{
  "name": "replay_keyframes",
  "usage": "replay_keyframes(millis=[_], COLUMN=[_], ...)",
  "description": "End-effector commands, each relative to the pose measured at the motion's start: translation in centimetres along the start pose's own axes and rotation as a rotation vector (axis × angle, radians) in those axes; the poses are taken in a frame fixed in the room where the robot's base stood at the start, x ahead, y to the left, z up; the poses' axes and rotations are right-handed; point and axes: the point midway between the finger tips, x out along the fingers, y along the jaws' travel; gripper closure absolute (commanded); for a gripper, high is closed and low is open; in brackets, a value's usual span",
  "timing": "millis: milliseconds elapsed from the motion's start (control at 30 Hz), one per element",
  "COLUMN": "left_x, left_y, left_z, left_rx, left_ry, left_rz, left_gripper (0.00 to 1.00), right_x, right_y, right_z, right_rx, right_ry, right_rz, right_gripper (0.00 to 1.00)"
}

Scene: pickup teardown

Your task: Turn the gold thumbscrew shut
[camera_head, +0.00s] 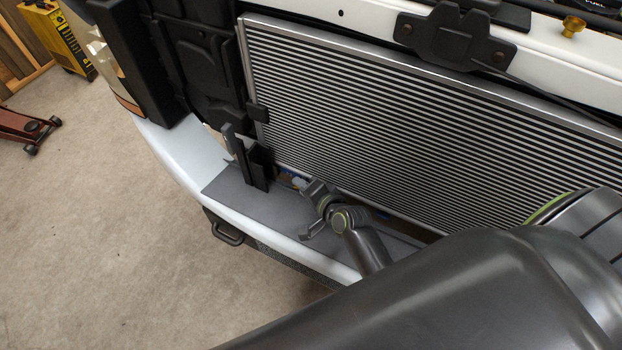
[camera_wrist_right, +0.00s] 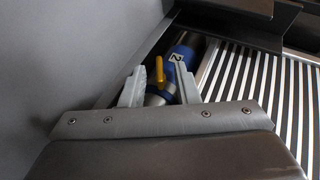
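A small gold tab (camera_wrist_right: 160,70), which looks like the thumbscrew, stands on a blue fitting (camera_wrist_right: 180,55) with a white label reading 2. In the right wrist view it shows between the two grey fingers of my right gripper (camera_wrist_right: 160,86), with gaps on both sides. The fingers are spread and hold nothing visible. In the head view my right gripper (camera_head: 308,208) is low in front of the radiator's bottom edge, and the gold tab cannot be made out there. A separate gold knob (camera_head: 572,27) sits on the white upper panel. My left gripper is not in view.
The finned radiator (camera_head: 430,120) stands right behind my right gripper. A grey bumper ledge (camera_head: 235,195) runs below it, with an upright black bracket (camera_head: 258,165) to the left. My arm covers the lower right. Open floor (camera_head: 110,240) lies at left.

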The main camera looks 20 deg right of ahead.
Motion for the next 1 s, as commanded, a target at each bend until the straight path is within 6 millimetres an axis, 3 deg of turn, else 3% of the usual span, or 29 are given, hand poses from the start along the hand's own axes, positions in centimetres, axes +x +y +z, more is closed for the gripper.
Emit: replay_keyframes(millis=[167, 800, 1000], left_x=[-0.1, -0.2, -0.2], left_y=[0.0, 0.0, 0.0], left_z=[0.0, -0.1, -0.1], left_rx=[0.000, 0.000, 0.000], left_ry=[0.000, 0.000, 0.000], left_rz=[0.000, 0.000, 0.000], left_gripper=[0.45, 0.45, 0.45], right_x=[-1.5, -14.4, -16.7], right_y=[0.1, 0.1, 0.1], right_z=[0.0, 0.0, 0.0], right_rx=[0.002, 0.000, 0.000], right_ry=[0.001, 0.001, 0.000], right_rz=[0.001, 0.003, 0.003], right_gripper=[0.72, 0.72, 0.72])
